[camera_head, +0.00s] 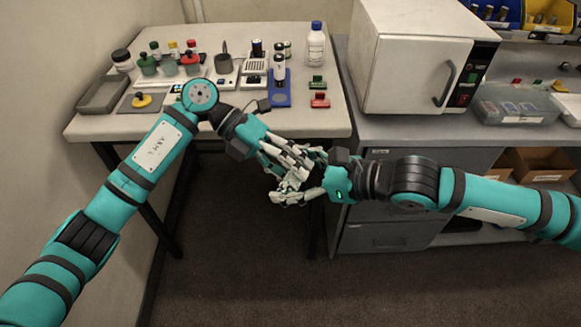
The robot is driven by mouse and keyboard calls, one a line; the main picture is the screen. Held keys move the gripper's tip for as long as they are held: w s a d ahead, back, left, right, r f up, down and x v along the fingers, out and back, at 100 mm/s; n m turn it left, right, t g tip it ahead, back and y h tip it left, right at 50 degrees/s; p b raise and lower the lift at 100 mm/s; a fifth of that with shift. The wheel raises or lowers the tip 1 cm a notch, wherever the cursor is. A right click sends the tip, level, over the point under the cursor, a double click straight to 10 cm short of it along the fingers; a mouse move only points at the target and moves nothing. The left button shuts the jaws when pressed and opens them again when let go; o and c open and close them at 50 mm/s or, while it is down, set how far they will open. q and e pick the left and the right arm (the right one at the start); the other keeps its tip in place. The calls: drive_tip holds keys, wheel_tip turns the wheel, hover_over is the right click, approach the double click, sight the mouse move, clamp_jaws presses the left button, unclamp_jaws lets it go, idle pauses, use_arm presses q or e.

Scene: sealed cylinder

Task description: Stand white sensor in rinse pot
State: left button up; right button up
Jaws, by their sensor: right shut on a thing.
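My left gripper (292,160) reaches in from the left, over the floor in front of the table. My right gripper (293,187) comes in from the right and meets it there, with the fingers of both overlapping. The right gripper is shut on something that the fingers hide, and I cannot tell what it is. Whether the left gripper is open or shut is unclear. A white and black cylinder (279,68) stands upright in a blue holder (280,99) on the table; I cannot tell if it is the white sensor. A grey pot (223,64) stands left of it; I cannot tell which vessel is the rinse pot.
The white table (185,125) carries several small pots with coloured tops, a grey tray (103,94), a white bottle (315,45) and green and red blocks (318,92). A white oven-like box (412,75) stands on the right counter.

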use_arm(q)
clamp_jaws()
use_arm(e)
drive_tip(key=o, duration=1.1)
